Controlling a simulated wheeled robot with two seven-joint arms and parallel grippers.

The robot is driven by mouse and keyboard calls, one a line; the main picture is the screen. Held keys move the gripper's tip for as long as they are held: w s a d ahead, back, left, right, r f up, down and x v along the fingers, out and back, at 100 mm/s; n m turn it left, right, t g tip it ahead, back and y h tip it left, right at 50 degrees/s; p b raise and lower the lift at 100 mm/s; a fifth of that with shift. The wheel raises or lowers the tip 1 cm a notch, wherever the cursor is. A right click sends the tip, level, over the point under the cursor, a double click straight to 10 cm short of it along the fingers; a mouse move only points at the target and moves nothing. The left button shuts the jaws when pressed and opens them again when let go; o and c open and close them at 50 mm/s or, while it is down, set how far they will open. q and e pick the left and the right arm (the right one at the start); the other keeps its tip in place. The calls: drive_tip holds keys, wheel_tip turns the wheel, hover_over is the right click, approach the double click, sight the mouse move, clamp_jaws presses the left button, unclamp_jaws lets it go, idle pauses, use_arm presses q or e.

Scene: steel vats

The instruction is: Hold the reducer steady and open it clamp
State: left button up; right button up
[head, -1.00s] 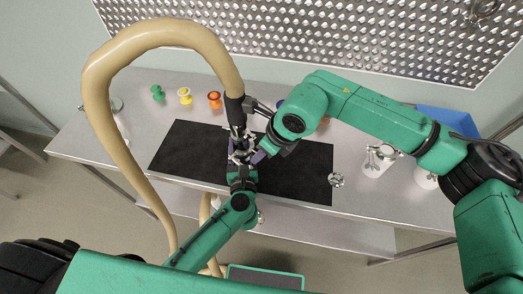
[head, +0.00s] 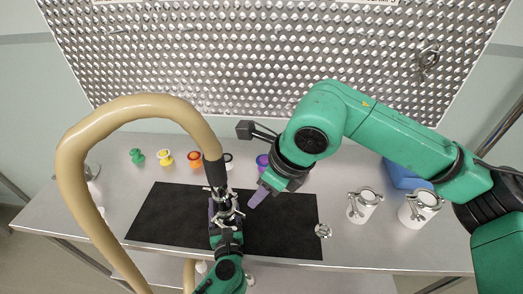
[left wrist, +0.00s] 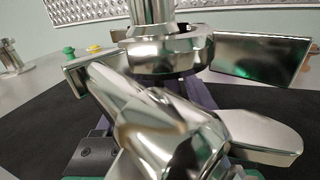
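The chrome reducer (left wrist: 152,12) stands upright under the black end of the beige hose (head: 213,172), with the metal clamp (head: 226,212) around its joint. In the left wrist view the clamp (left wrist: 165,62) fills the middle, with flat arms to both sides and a large shiny wing nut in front; I cannot tell how far it is loosened. My left gripper (head: 224,212) comes from below, its purple fingers behind and beside the metal, seemingly closed on the reducer. My right gripper (head: 257,198) is to the right of the clamp, apart from it and empty; its purple fingers overlap, so their gap is unclear.
A black mat (head: 285,225) lies on the steel table (head: 340,255). A loose clamp (head: 323,230) is at its right edge. Small green (head: 137,156), yellow (head: 165,158) and orange (head: 195,160) pieces stand behind.

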use_arm(q)
drive_tip(key=shift+o, duration=0.7)
